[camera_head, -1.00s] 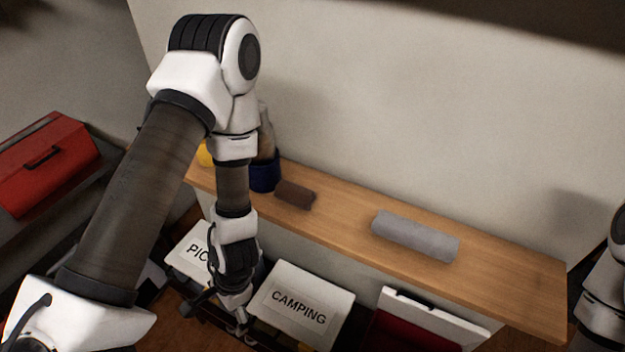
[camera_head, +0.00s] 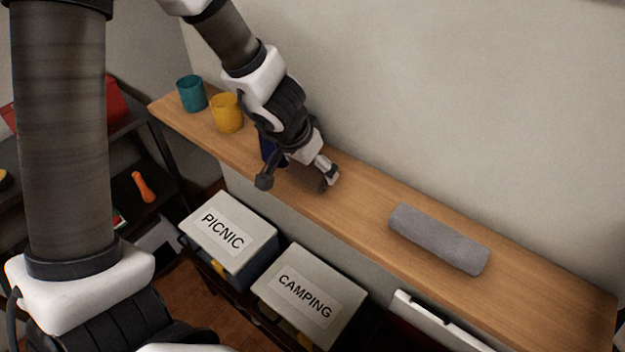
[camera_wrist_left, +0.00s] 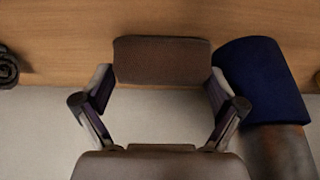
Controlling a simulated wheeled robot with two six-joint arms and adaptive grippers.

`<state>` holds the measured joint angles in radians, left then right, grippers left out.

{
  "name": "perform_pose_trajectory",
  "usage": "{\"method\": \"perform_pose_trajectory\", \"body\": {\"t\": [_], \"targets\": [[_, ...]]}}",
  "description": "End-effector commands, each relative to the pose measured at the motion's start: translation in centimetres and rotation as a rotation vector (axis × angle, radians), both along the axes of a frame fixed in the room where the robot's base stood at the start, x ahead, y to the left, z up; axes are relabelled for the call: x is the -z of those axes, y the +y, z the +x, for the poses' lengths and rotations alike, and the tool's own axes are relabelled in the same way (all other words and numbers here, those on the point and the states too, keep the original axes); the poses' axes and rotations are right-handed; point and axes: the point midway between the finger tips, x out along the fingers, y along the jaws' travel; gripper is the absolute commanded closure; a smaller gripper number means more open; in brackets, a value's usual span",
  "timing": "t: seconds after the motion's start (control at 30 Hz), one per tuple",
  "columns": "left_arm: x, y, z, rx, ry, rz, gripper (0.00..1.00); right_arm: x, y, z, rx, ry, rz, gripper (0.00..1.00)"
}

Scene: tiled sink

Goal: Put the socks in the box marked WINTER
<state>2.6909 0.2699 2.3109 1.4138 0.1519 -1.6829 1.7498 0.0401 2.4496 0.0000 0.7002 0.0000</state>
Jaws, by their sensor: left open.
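A small brown roll (camera_head: 308,177), which may be the socks, lies on the wooden shelf. My left gripper (camera_head: 298,180) is open just above it, its fingers spread toward either end. In the left wrist view the brown roll (camera_wrist_left: 162,60) lies just beyond and between the open fingertips (camera_wrist_left: 160,88), and I see no grip on it. No label reading WINTER is legible. A white-lidded box (camera_head: 440,318) at the bottom, right of the CAMPING box, shows no readable mark. My right gripper is out of view.
A dark blue container (camera_wrist_left: 262,80) stands close beside the roll. Yellow (camera_head: 227,113) and teal (camera_head: 191,94) cups and a grey roll (camera_head: 438,238) are on the wooden shelf (camera_head: 540,285). Boxes marked PICNIC (camera_head: 240,218) and CAMPING (camera_head: 322,277) sit below.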

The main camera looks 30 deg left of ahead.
Motion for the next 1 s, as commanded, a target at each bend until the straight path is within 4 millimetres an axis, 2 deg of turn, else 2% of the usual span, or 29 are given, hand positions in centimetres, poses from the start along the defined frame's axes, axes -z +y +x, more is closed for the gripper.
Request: {"method": "perform_pose_trajectory", "body": {"t": [0.03, 0.27, 0.3, 0.37, 0.4, 0.47, 0.5, 0.77, 1.0], "targets": [[1.2, 0.0, 0.3, 0.001, -0.001, 0.001, 0.05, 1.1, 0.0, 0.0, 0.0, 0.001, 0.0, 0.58], [1.0, 0.0, 0.4, 0.0, -0.001, 0.001, 0.05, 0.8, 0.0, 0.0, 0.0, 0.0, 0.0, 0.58], [1.0, 0.0, 0.4, 0.0, -0.001, 0.001, 0.19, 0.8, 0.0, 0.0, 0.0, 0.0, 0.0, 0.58], [1.0, 0.0, 0.4, 0.0, -0.001, 0.001, 0.41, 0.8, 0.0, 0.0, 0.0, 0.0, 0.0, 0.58], [1.0, 0.0, 0.4, 0.0, -0.001, 0.0, 0.46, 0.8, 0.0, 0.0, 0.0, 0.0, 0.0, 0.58], [1.0, 0.0, 0.4, 0.0, 0.0, 0.0, 0.46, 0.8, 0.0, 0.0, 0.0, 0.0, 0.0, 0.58], [1.0, 0.0, 0.4, 0.0, 0.0, 0.0, 0.52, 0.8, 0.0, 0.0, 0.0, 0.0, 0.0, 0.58], [0.8, 0.0, 0.4, 0.001, 0.0, 0.001, 0.52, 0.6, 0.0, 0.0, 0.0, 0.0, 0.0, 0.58], [-0.5, 0.0, 0.7, 0.0, 0.001, 0.001, 0.52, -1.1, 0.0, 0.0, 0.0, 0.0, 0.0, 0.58]]}}
